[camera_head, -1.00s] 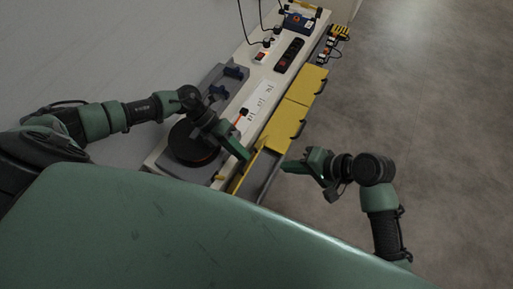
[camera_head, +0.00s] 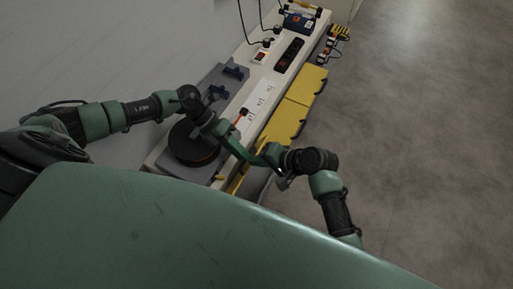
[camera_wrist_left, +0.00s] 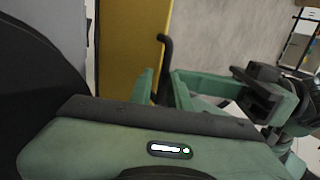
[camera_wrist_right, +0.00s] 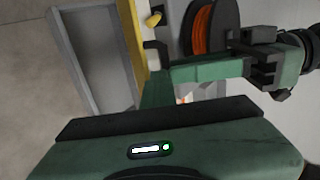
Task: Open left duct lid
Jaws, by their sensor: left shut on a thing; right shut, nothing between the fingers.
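The near yellow duct lid (camera_head: 237,179) stands raised on edge in the head view. It also shows edge-on in the right wrist view (camera_wrist_right: 134,38). Its grey duct (camera_wrist_right: 100,62) is open and looks empty. A black handle (camera_wrist_right: 158,47) sits on the lid. My left gripper (camera_head: 247,157) is shut on the lid at this handle; the exact contact is partly hidden. My right gripper (camera_head: 263,156) is shut and empty, close beside the left fingertips at the lid's upper edge. Whether it touches the lid I cannot tell.
Further yellow lids (camera_head: 306,86) lie flat along the bench front. A cable spool (camera_head: 193,146), a power strip (camera_head: 288,56) and a blue box (camera_head: 299,23) are on the bench. The wall is at left. The grey floor (camera_head: 420,110) at right is clear.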

